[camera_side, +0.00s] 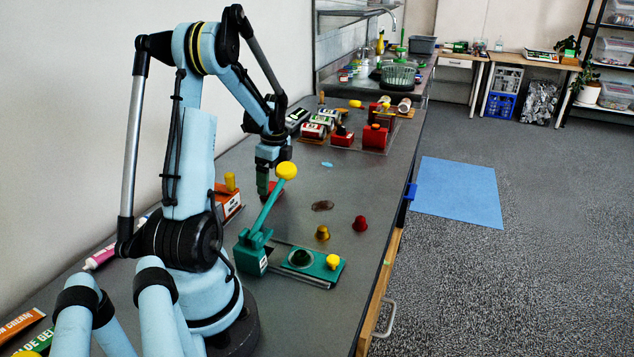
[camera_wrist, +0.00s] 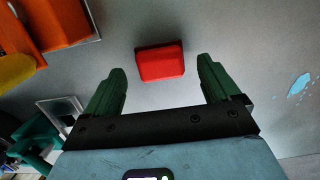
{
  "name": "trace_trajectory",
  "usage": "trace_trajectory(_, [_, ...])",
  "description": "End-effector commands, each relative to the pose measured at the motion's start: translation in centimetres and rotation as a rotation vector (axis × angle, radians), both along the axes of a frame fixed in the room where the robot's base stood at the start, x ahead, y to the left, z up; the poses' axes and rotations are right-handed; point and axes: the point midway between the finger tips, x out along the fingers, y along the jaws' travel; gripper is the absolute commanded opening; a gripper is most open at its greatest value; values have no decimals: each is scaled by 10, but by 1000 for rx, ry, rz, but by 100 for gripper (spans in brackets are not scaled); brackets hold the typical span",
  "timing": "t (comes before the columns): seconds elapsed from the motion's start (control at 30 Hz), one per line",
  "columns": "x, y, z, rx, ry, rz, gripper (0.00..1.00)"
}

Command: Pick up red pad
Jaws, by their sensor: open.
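The red pad (camera_wrist: 160,63) is a small red block lying on the grey worktop. In the wrist view it lies just beyond the fingertips, roughly centred between them. In the side view the red pad (camera_side: 276,188) shows partly, with my gripper and a yellow-knobbed lever in front of it. My gripper (camera_wrist: 160,78) is open and empty, its two green fingers spread wider than the pad. In the side view my gripper (camera_side: 264,190) points down, low over the worktop beside the pad. I cannot tell its exact height.
A green lever press (camera_side: 256,240) with a yellow knob stands close in front of my gripper. An orange block device (camera_side: 228,203) is to the left. Yellow (camera_side: 322,233) and red (camera_side: 360,223) knobs stand to the right.

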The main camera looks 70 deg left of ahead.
Motion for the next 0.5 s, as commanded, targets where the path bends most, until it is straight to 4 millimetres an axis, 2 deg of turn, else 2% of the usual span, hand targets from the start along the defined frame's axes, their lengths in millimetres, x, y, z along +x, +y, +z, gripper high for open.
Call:
trace_trajectory(0.17, [-1, 2, -17, 2, -1, 1, 89])
trace_trajectory(0.43, [-2, 2, -18, 2, -1, 1, 89])
trace_trajectory(0.5, [-2, 2, -18, 2, -1, 1, 79])
